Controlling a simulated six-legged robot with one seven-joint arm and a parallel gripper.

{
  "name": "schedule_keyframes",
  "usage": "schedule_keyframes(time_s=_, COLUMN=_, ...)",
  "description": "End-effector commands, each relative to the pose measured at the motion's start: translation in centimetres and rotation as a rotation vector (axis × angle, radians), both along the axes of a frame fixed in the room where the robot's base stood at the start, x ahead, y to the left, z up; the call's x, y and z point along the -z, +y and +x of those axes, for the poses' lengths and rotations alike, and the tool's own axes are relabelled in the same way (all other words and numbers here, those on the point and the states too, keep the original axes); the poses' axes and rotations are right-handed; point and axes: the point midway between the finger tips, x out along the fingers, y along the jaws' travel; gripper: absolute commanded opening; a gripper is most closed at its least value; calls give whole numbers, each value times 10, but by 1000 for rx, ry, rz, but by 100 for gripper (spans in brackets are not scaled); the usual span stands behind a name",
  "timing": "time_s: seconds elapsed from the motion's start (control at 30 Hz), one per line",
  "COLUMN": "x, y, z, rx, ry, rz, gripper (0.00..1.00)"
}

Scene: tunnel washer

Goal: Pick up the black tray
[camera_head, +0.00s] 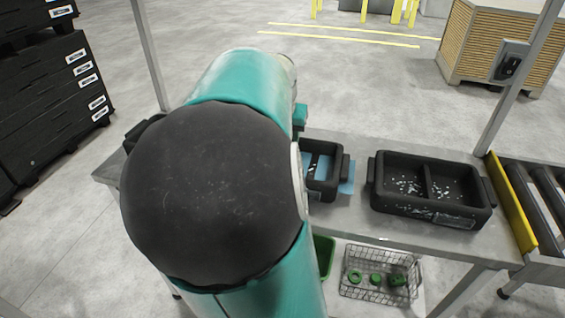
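A black tray (430,189) with a divider, two side handles and whitish flecks inside lies on the right part of the grey table. A smaller black tray (337,186) sits left of it, partly hidden behind my arm, with blue showing inside it and a blue patch beside it. Another black piece (145,131) shows at the table's left end; most of it is hidden, so I cannot tell if it is a tray. My teal and black arm fills the middle of the view. My gripper is not visible.
The grey table (358,222) has a wire basket (381,289) with green parts and a green bin (324,254) below it. A roller conveyor with a yellow side (513,205) adjoins at right. Black stacked crates (55,100) stand at left. Upright posts rise at both table ends.

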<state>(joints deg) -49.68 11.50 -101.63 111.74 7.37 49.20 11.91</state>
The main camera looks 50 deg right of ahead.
Motion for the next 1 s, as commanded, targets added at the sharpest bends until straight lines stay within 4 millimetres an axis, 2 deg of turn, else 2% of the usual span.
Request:
schedule_keyframes(time_s=0.17, x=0, y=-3, z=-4, rx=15, ry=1, rz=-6, gripper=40)
schedule_keyframes(time_s=0.77, x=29, y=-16, z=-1, rx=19, ry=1, rz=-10, gripper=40)
schedule_keyframes(time_s=1.0, x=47, y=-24, z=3, rx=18, ry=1, rz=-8, gripper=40)
